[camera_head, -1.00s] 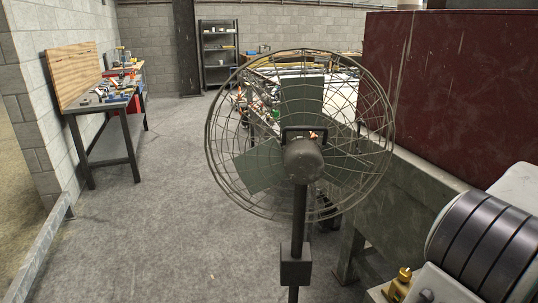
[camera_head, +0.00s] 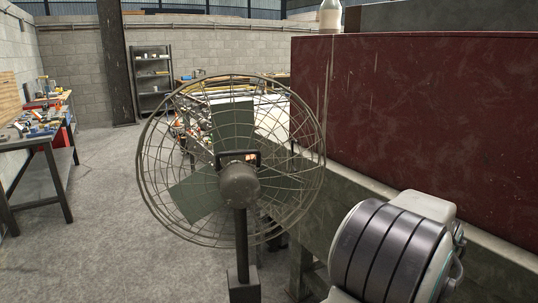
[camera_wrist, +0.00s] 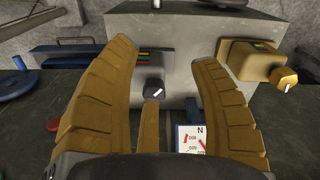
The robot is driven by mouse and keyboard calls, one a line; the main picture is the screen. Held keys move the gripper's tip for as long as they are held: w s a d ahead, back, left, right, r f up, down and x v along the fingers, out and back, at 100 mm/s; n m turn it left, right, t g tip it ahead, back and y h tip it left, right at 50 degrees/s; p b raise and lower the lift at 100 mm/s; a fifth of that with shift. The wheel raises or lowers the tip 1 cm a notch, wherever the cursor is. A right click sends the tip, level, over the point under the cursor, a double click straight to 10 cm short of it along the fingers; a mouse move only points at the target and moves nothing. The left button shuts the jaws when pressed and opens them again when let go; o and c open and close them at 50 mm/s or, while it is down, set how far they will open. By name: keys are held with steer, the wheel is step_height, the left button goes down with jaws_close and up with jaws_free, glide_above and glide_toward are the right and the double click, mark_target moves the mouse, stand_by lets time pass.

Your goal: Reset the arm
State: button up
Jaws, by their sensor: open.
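My gripper (camera_wrist: 164,54) shows in the wrist view with its two tan, segmented fingers spread wide apart. Nothing is held between them. How close the fingertips are to the block is hard to tell. My gripper does not show in the head view.
In the head view, a caged fan (camera_head: 238,185) stands before a dark red panel (camera_head: 420,125); a workbench (camera_head: 40,145) is left. Floor at left is clear.

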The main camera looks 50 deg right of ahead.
steer(key=w+a+r+n+t, duration=0.1)
steer(key=w+a+n, duration=0.5)
steer(key=a, duration=0.5)
steer(key=w+a+r+n+t, duration=0.1)
steer(key=w+a+n, duration=0.4)
steer(key=a, duration=0.7)
steer(key=w+a+r+n+t, duration=0.1)
steer(key=w+a+n, duration=0.5)
steer(key=a, duration=0.5)
steer(key=shift+w+a+r+n+t, duration=0.2)
steer(key=shift+w+r+n+t, duration=0.15)
steer(key=shift+w, duration=0.55)
